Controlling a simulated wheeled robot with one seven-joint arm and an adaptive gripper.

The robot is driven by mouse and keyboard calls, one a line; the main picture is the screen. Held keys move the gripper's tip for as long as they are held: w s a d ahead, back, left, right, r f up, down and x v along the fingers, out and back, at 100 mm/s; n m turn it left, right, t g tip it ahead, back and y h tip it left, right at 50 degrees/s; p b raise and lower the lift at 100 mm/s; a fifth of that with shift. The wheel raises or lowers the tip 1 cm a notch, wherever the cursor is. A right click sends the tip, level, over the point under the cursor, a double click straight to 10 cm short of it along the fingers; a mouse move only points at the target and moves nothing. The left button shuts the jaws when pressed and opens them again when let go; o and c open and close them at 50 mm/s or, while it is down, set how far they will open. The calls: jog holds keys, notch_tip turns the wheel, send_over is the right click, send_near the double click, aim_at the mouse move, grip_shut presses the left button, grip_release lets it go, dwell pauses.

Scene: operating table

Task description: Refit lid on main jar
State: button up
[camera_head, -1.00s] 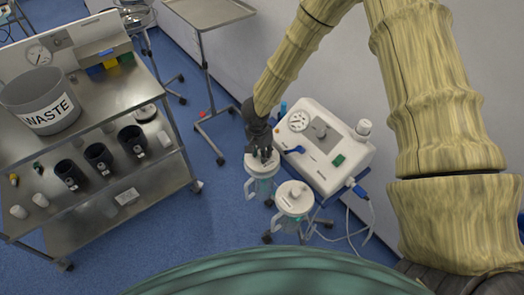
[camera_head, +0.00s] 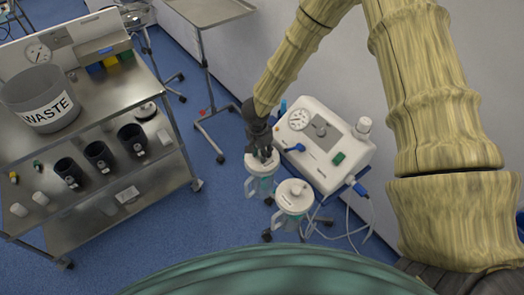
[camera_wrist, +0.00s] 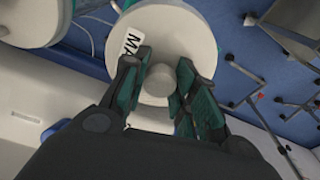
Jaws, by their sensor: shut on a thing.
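The main jar (camera_head: 263,187) is a clear, teal-tinted canister with a white side handle, at the centre of the head view. Its white round lid (camera_head: 255,164) is at the jar's mouth, under my gripper (camera_head: 263,153). In the wrist view the lid (camera_wrist: 190,28) is a white disc with a label whose visible letters read "MA". My gripper (camera_wrist: 160,70) is shut on the lid's centre knob (camera_wrist: 156,84), one finger on each side. The lid hides the jar's rim, so I cannot tell whether it is fully seated.
A second lidded jar (camera_head: 293,196) stands close at the lower right. A white suction unit (camera_head: 325,145) with a dial and hoses is just to the right. A steel trolley (camera_head: 95,195) with dark cups and a waste bin (camera_head: 42,97) is at the left. Blue floor lies between.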

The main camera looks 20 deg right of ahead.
aim_at(259, 154)
jog(key=shift+f, duration=0.65)
jog(key=o, duration=1.1)
jog(key=shift+o, duration=0.2)
notch_tip(259, 154, up, 12)
jog(key=a, duration=0.1)
jog(key=shift+s, duration=0.35)
jog(key=shift+a, duration=0.1)
